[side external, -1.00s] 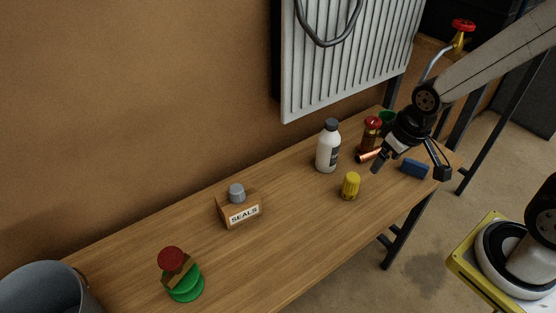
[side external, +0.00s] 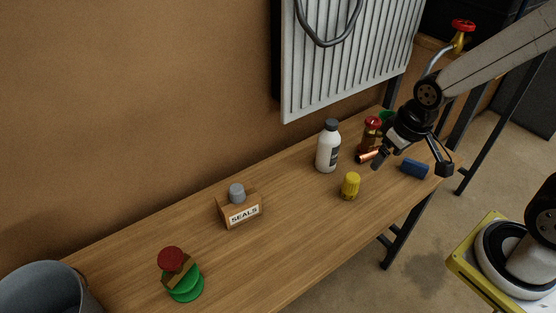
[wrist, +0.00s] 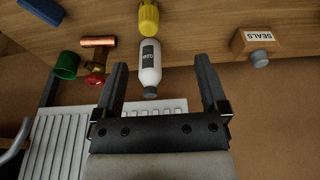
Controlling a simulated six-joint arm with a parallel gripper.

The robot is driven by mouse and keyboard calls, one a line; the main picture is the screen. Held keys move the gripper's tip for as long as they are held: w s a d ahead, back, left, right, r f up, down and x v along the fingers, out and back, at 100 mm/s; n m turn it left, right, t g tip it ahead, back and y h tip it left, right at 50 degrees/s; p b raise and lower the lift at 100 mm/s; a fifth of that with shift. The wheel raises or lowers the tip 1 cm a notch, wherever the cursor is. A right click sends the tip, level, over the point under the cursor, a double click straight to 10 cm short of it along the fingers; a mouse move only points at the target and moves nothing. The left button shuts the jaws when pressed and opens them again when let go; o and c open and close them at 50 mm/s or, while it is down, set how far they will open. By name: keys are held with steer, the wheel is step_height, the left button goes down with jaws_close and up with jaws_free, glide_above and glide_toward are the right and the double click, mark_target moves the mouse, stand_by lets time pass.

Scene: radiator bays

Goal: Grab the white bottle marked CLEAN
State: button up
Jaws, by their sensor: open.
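The white bottle (side external: 328,148) with a dark cap stands upright on the wooden bench, below the radiator panel. In the wrist view the bottle (wrist: 150,62) appears upside down, with a dark label whose lettering is small, seemingly CLEAN. My gripper (side external: 409,165) is to the right of the bottle in the side view, above the bench and apart from it. In the wrist view my gripper (wrist: 161,72) is open, its two fingers well apart, with the bottle showing between them. Nothing is held.
A yellow cap-like piece (side external: 350,186) stands close to the bottle. A copper and red valve (side external: 371,138), a green cup (wrist: 66,65) and a blue block (side external: 414,169) lie to the right. A SEALS box (side external: 240,212) stands left. The radiator (side external: 345,60) hangs behind.

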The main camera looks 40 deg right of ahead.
steer(key=shift+w+v, duration=0.45)
steer(key=shift+v, duration=1.45)
steer(key=r+n+t+y, duration=0.1)
steer(key=n+t+y, duration=0.3)
steer(key=t, duration=0.6)
glide_above(324, 130)
steer(key=s+d, duration=0.2)
steer(key=d, duration=0.4)
steer(key=n, duration=0.1)
steer(key=s+f+n+y, duration=0.35)
steer(key=f+y, duration=0.55)
steer(key=f, duration=0.5)
steer(key=shift+n, duration=0.45)
steer(key=shift+r+x, duration=0.2)
steer(key=shift+x, duration=1.85)
steer(key=shift+r+x, duration=0.2)
steer(key=shift+x, duration=1.8)
